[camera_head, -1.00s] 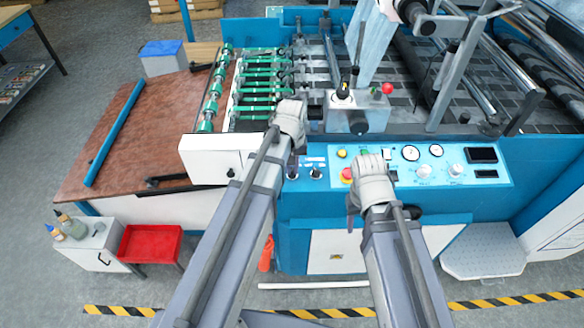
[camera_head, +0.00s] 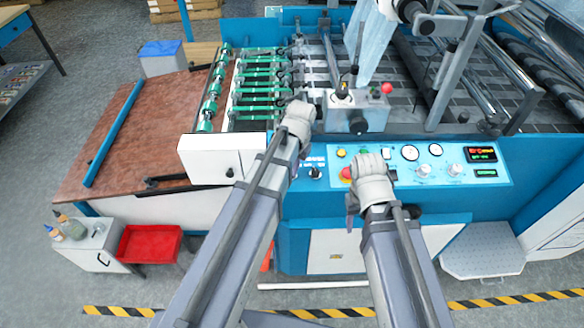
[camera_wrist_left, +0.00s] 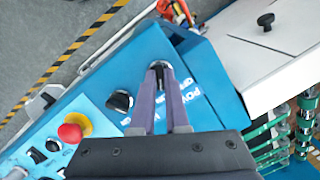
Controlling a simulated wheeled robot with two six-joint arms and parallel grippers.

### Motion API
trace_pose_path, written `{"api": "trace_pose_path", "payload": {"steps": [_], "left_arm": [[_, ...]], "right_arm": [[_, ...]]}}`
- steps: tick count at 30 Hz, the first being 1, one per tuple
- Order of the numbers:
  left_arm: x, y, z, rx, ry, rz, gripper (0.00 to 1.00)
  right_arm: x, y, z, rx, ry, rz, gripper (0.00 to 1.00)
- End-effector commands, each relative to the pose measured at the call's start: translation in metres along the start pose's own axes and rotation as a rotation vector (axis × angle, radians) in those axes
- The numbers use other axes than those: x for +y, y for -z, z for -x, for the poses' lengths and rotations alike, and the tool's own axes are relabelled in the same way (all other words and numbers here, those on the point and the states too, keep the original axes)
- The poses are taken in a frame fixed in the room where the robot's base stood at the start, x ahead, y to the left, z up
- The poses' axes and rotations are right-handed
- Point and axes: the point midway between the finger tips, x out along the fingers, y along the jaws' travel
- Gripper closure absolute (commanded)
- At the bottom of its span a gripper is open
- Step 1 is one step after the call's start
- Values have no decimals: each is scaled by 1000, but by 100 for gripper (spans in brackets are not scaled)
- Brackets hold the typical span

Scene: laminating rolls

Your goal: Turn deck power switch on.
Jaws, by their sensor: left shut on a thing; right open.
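The deck power switch (camera_wrist_left: 158,65) is a dark rotary knob on the blue control panel, beside white lettering that starts "POW". My left gripper (camera_wrist_left: 160,76) is shut on this knob in the left wrist view, its two fingers on either side of it. The knob's exact pointing is hidden by the fingers. In the head view the left wrist covers the switch. The display (camera_head: 481,155) at the panel's right end is lit with red and green readouts. My right gripper (camera_head: 352,207) is open and empty in front of the panel.
A second black knob (camera_wrist_left: 120,101) and a red mushroom button (camera_wrist_left: 75,127) sit close beside the switch. The panel also has dials (camera_head: 411,152). A white box (camera_head: 223,158) stands left of the panel. A red tray (camera_head: 150,244) is at lower left.

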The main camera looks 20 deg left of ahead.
Motion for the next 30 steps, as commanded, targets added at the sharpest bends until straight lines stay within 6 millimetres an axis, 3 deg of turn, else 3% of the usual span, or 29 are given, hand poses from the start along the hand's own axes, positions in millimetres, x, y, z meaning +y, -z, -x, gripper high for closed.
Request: {"api": "trace_pose_path", "payload": {"steps": [12,13,21,30], "left_arm": [[2,-2,-1,-5,-3,-10,100],[2,-2,-1,-5,-3,-10,87],[1,-1,-1,-3,0,-8,57],[0,0,-1,-1,1,-7,57]], "right_arm": [[0,0,-1,0,0,0,50],[0,0,-1,0,0,0,50],[0,0,-1,0,0,0,50],[0,0,-1,0,0,0,50]]}}
